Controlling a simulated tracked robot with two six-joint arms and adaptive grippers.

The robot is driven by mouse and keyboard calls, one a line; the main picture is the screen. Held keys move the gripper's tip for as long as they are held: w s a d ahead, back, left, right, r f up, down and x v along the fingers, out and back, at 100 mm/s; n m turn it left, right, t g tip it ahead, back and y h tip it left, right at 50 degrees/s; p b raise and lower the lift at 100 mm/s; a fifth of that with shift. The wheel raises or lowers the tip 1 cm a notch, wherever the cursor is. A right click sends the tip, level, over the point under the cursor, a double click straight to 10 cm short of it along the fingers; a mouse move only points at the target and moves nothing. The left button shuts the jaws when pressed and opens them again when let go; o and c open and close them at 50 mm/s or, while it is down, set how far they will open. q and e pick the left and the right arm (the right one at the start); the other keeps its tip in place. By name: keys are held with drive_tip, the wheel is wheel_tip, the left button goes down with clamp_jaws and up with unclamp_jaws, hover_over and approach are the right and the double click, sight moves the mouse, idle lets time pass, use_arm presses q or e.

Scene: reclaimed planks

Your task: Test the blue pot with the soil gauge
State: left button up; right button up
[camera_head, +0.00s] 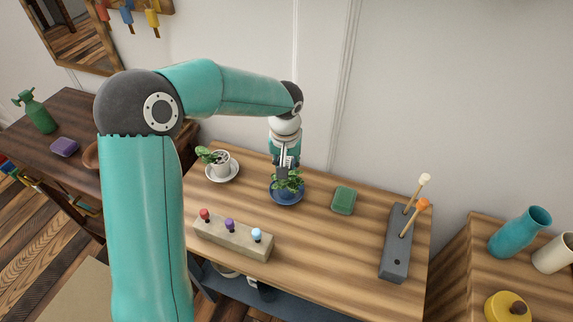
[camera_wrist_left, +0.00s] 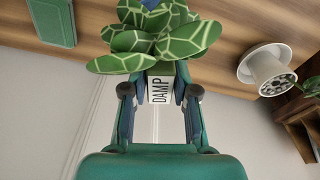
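The blue pot (camera_head: 287,197) stands on the wooden table, its leafy plant (camera_head: 292,183) covering most of it. My left gripper (camera_head: 284,168) is right above the plant, pointing down. In the left wrist view its fingers are shut on the soil gauge (camera_wrist_left: 160,90), whose pale face reads "DAMP". The patterned leaves (camera_wrist_left: 150,45) hide the gauge's lower end, so I cannot see where it meets the soil. My right gripper is in neither view.
A white pot (camera_head: 220,167) with a plant stands on a saucer to the left. In front is a block with red, purple and light blue knobs (camera_head: 232,239). A green pad (camera_head: 343,200) and a grey holder (camera_head: 395,257) with two sticks are to the right.

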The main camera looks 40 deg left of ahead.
use_arm(q)
drive_tip(key=o, duration=0.4)
wheel_tip(320, 180, up, 12)
drive_tip(key=s, duration=0.1)
drive_tip(key=shift+d, duration=0.35)
drive_tip(key=shift+s+r, duration=0.1)
wheel_tip(320, 180, up, 9)
drive_tip(key=p, duration=0.8)
idle(0.9)
drive_tip(key=shift+f, duration=0.25)
